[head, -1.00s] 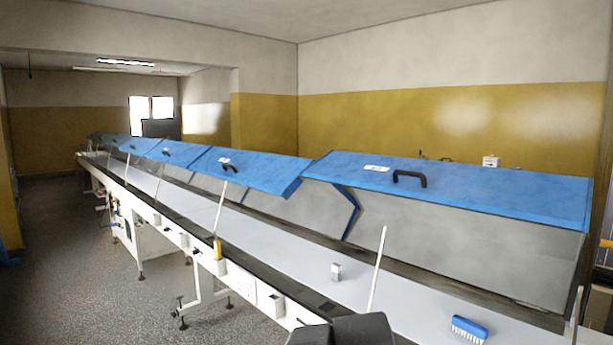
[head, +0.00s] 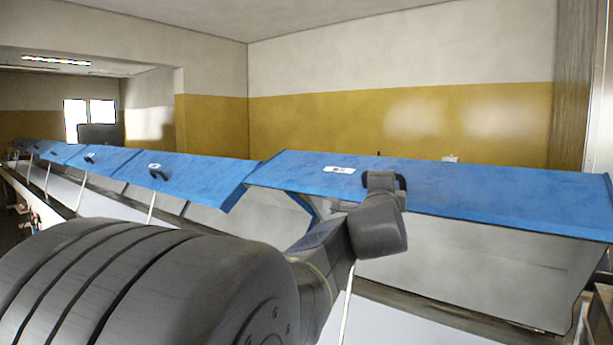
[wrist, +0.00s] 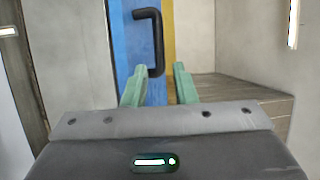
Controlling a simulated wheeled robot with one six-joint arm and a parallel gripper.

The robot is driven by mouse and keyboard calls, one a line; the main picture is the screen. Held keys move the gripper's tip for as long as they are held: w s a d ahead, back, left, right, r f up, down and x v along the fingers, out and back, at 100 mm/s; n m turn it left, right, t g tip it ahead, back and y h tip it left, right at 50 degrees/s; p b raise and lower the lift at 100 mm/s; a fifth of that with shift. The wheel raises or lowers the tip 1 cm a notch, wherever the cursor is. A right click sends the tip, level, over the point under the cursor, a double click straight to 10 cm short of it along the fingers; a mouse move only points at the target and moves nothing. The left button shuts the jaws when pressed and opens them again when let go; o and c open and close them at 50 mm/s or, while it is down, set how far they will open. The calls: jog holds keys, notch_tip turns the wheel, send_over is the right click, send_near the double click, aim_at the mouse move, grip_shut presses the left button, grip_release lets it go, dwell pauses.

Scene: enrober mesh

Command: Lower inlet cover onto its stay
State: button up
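The nearest blue inlet cover (head: 460,188) stands raised in the head view, its front edge higher than the neighbouring cover's. Its black handle (head: 401,182) is partly hidden behind my wrist. In the wrist view the handle (wrist: 150,40) lies just beyond my gripper (wrist: 158,86), against the blue strip of the cover (wrist: 130,50). A thin white stay rod (head: 345,306) stands below the cover. My arm hides its top, and I see no contact with the cover.
A row of blue covers (head: 185,172) runs off to the left, each with a thin rod. Grey clear panels (head: 480,265) hang under the near cover. The pale belt (head: 385,325) lies below. A yellow and white wall is behind.

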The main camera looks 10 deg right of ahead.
jog(key=p+x, duration=0.1)
jog(key=x, duration=1.1)
jog(key=shift+f, duration=0.15)
grip_shut()
